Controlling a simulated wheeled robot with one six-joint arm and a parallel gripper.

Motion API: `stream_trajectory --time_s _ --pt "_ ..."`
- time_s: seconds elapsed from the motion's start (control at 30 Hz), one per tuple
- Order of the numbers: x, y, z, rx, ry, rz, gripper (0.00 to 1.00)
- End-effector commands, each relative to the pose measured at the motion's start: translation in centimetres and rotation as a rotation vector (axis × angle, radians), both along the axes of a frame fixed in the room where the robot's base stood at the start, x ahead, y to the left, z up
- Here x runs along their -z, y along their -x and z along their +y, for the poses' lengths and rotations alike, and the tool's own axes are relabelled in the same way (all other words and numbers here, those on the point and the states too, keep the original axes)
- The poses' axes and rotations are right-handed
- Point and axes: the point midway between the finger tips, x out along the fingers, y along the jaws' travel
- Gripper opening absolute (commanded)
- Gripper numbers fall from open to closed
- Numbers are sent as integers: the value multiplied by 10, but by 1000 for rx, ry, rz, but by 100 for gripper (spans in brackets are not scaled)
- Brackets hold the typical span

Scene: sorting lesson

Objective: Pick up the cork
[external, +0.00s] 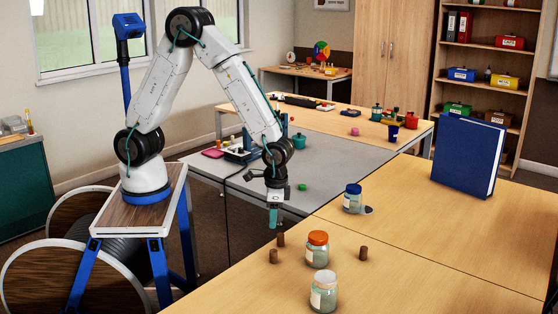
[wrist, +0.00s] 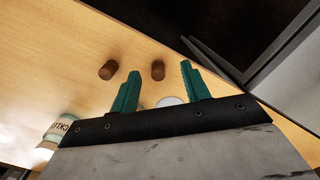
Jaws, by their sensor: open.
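Three small brown corks stand on the wooden table: one at the near left (external: 273,256), one just behind it (external: 281,240), and one to the right (external: 363,253) beyond the orange-lidded jar. My gripper (external: 273,216) hangs with its teal fingers pointing down, above the table's left edge near the two left corks. In the wrist view two corks show, one (wrist: 158,70) appearing between the open fingertips (wrist: 161,69) and one (wrist: 107,70) left of the left finger. Nothing is held.
A blue-lidded jar (external: 352,199) and an upright blue binder (external: 467,155) are farther back. A grey table (external: 330,165) adjoins behind. The right front of the wooden table is clear.

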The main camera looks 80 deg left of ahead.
Motion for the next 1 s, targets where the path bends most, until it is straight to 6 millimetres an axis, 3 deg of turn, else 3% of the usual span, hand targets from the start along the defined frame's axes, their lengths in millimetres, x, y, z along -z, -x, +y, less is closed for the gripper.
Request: stream_trajectory --time_s 0.03,0.17,0.7,1.0 --pt "-5 -13 -5 -23 18 -48 47" --pt "1 -20 -8 -60 31 -81 47" --pt "68 -22 -9 -60 29 -76 47" --pt "72 -23 -10 -60 30 -79 47"
